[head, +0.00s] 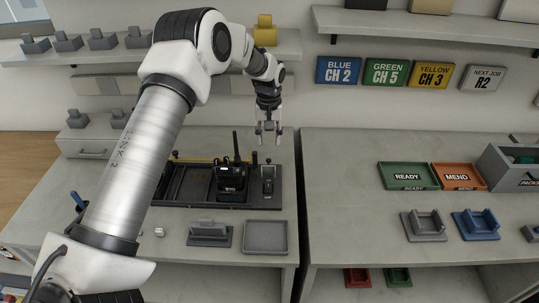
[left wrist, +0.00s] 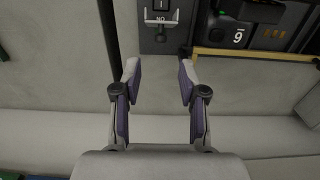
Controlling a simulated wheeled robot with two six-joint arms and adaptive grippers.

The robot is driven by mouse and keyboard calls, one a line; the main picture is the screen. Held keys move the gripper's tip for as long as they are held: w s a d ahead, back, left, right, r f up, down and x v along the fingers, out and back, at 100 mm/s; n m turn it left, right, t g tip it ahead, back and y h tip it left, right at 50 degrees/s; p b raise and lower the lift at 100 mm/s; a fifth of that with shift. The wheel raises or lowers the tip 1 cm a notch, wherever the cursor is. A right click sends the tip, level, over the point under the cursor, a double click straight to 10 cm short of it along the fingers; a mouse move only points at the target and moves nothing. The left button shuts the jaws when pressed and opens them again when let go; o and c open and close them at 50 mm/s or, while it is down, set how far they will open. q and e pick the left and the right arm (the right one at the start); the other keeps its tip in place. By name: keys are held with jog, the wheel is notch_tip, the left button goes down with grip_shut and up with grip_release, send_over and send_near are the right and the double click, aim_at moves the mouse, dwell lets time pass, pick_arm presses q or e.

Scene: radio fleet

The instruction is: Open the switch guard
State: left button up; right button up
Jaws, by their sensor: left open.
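The switch unit (head: 267,186) is a small grey panel at the right end of the black test rack on the left table. In the left wrist view, the switch panel (left wrist: 160,40) is at the top, cut by the edge, with ON lettering upside down. A pale guard piece (left wrist: 161,16) and a small dark knob show on it; whether the guard is down or raised I cannot tell. My left gripper (head: 269,138) hangs pointing down above and behind the switch unit, apart from it. Its two fingers (left wrist: 160,75) are open with nothing between them. My right gripper is not in view.
A black radio (head: 231,178) with a tall antenna stands in the rack, left of the switch unit. A grey tray (head: 266,237) and a grey cradle (head: 209,234) lie in front. A shelf (head: 290,46) runs behind my arm. Green and orange trays sit on the right table.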

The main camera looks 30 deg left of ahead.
aim_at(269, 168)
pick_arm(q)
jog(key=shift+s+f, duration=0.1)
jog(key=shift+s+f+p, duration=0.1)
jog(key=shift+f+p, duration=0.2)
jog(key=shift+p, duration=0.05)
notch_tip(269, 168, down, 7)
jog(key=shift+r+p, duration=0.1)
jog(key=shift+p, duration=0.8)
grip_shut()
